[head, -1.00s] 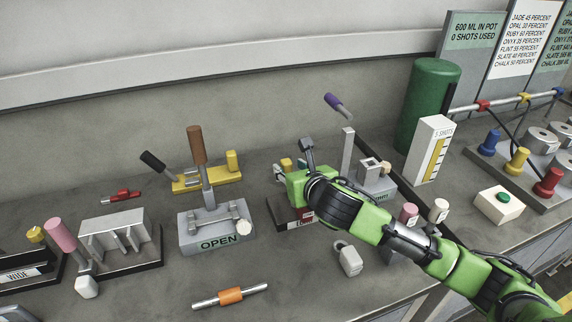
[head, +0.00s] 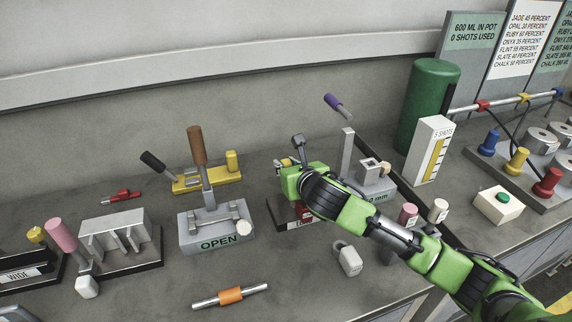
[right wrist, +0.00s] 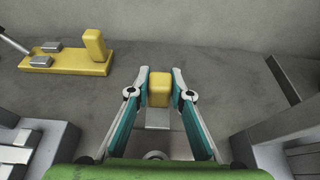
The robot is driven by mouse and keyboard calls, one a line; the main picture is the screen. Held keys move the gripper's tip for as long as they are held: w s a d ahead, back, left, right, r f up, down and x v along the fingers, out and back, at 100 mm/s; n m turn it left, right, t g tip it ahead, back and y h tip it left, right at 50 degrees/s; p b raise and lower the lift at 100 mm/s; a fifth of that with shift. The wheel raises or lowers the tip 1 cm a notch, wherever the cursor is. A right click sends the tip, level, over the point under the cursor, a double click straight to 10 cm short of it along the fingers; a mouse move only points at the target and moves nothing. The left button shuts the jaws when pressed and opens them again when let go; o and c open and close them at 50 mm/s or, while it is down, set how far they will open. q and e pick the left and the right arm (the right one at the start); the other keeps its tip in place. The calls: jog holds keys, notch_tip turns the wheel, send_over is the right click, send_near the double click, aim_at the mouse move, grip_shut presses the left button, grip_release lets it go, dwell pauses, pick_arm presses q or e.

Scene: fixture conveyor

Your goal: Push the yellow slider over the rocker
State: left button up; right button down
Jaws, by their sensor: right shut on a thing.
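My right gripper (right wrist: 160,78) is shut on a small yellow block, the yellow slider (right wrist: 159,92), with one finger on each side of it. A grey piece shows just below the block in the right wrist view. In the head view my right gripper (head: 286,166) is at the back of a dark-based fixture (head: 283,219) with a red part and a white label. My green wrist covers most of this fixture. I cannot make out the rocker clearly behind my wrist. My left gripper is not in view.
A yellow-based lever fixture (head: 186,186) and a grey block marked OPEN (head: 217,241) stand left of my right gripper. A grey fixture with a tall post (head: 347,150) stands close on its right. Bare counter lies behind.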

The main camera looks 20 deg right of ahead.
jog(key=s+p, duration=0.2)
jog(key=shift+s+r, duration=0.1)
jog(key=shift+s, duration=0.45)
jog(key=c, duration=1.8)
grip_release()
jog(key=v, duration=1.2)
jog(key=shift+d, duration=0.1)
